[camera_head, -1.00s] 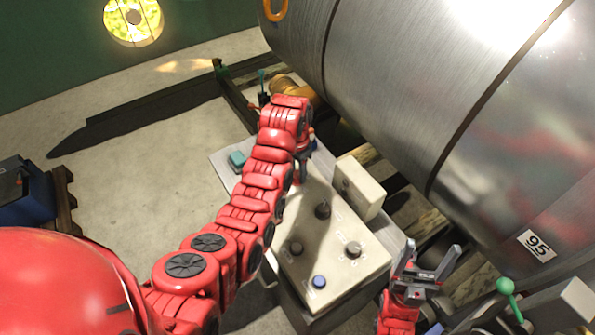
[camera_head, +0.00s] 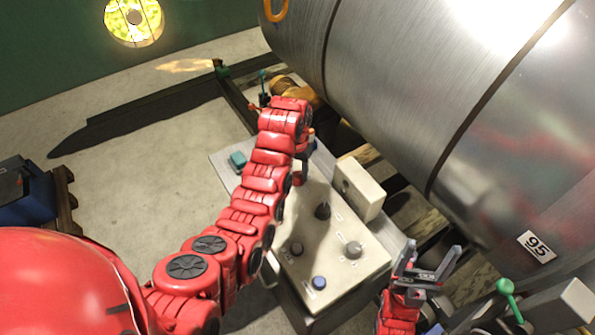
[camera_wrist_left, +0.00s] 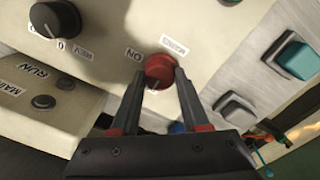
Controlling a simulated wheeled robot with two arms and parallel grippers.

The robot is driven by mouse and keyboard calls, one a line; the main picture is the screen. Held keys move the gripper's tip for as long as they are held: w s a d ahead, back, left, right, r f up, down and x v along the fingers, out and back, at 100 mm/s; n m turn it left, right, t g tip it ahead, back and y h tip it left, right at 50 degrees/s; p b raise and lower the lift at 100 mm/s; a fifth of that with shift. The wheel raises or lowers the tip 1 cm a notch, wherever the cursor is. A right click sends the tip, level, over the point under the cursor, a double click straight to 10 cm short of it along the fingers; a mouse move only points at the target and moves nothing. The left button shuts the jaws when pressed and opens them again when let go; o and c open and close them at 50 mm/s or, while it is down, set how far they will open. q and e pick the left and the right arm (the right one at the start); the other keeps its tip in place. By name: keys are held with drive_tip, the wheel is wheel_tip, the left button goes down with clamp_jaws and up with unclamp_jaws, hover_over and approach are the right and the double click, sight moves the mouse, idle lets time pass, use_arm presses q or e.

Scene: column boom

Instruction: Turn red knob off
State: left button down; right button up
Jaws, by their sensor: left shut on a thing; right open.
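The red knob (camera_wrist_left: 160,68) sits on the beige control panel (camera_wrist_left: 112,22) in the left wrist view, with an "ON" label at its left and another label above. A small pale mark shows at the knob's lower edge. My left gripper (camera_wrist_left: 159,76) has its two fingers on either side of the knob and is shut on it. My right gripper (camera_head: 431,256) is open and empty at the panel's right.
Black knobs (camera_head: 323,211), a grey knob (camera_head: 353,250) and a blue button (camera_head: 319,282) are on the panel. A teal button (camera_head: 237,159) is at its far left corner. A large metal cylinder (camera_head: 400,90) stands behind. A green-tipped lever (camera_head: 505,287) is at right.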

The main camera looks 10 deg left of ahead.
use_arm(q)
drive_tip(key=shift+c, duration=2)
unclamp_jaws()
wheel_tip(320, 180, up, 10)
drive_tip(key=p, duration=0.9)
wheel_tip(320, 180, up, 7)
hover_over(296, 174)
drive_tip(key=shift+w+a+r+p, duration=0.1)
drive_tip(key=shift+a+r+p, duration=0.05)
drive_tip(key=shift+p, duration=0.3)
